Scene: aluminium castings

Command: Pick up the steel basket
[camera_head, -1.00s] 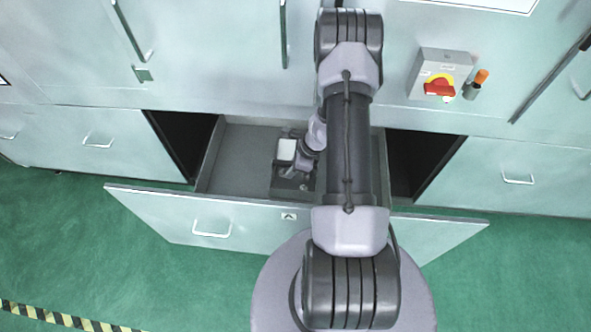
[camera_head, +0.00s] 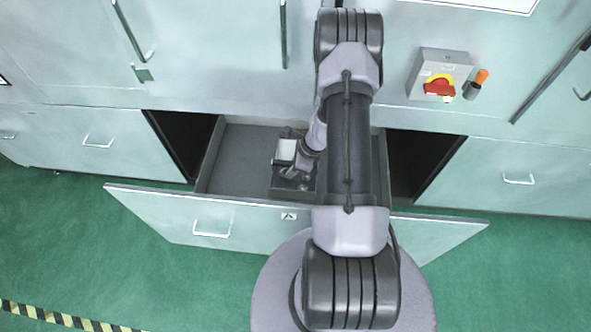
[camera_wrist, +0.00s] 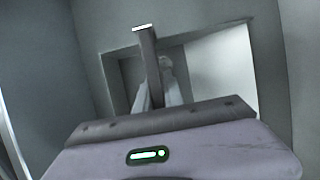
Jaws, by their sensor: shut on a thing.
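The steel basket (camera_head: 284,186) is a small dark grey, box-like thing in the open drawer, left of my forearm in the head view. My gripper (camera_head: 294,173) reaches down at it and partly covers it. In the wrist view the basket's grey rim (camera_wrist: 190,34) frames the space beyond my gripper (camera_wrist: 158,92). The jaws are close together on a narrow upright grey part with a bright top edge, which looks like part of the basket. The jaw tips are partly hidden, and I cannot tell whether the basket is clear of the drawer floor.
The open drawer (camera_head: 240,160) has bare floor left of the basket. Its front panel (camera_head: 200,222) stands nearer me, with dark openings on both sides. A grey switch box (camera_head: 441,75) with a red knob is on the cabinet wall at right.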

